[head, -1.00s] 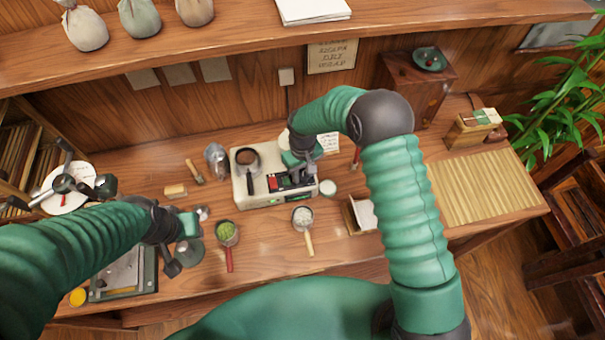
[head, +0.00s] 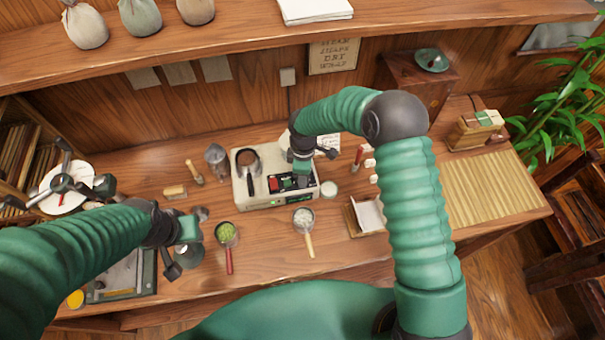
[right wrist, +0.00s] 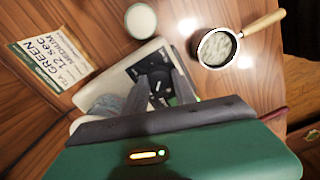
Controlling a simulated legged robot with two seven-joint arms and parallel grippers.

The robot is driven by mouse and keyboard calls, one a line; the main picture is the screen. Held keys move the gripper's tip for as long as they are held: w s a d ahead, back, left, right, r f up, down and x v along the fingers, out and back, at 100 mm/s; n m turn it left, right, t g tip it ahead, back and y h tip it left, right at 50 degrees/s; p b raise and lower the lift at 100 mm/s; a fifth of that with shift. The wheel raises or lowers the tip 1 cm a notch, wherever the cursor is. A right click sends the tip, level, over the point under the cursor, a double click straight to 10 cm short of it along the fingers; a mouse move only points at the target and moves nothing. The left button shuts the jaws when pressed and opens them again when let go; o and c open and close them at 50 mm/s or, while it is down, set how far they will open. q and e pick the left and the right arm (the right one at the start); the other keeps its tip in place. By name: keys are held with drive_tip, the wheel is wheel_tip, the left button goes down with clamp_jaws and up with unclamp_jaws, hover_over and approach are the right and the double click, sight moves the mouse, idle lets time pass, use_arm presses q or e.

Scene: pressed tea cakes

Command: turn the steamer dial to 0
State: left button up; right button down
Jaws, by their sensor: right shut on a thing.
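The steamer is a pale box (head: 243,190) in the middle of the table, with a red display and a dark dial panel at its right end. In the right wrist view, the dial (right wrist: 158,88) is a black knob on a dark panel with light marks. My right gripper (head: 302,178) reaches down onto that end, and its fingers (right wrist: 160,94) are shut on the dial. The number it points to is too small to read. The gripper hides the dial in the head view. My left gripper (head: 196,230) hangs over the left of the table, away from the steamer; its jaws are unclear.
A strainer with green leaves (head: 227,233) and one with pale contents (head: 303,217) lie in front of the steamer. A white round cup (head: 329,189) stands close to its right. A card holder (head: 363,215) and bamboo mat (head: 480,187) are farther right.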

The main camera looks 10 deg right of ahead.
drive_tip(key=n, duration=0.6)
drive_tip(key=shift+d, duration=0.1)
drive_tip(key=n+p, duration=0.1)
drive_tip(key=n, duration=0.2)
drive_tip(key=shift+r+n, duration=0.1)
drive_tip(key=shift+n, duration=1.7)
drive_tip(key=c, duration=1)
unclamp_jaws()
drive_tip(key=shift+c, duration=0.2)
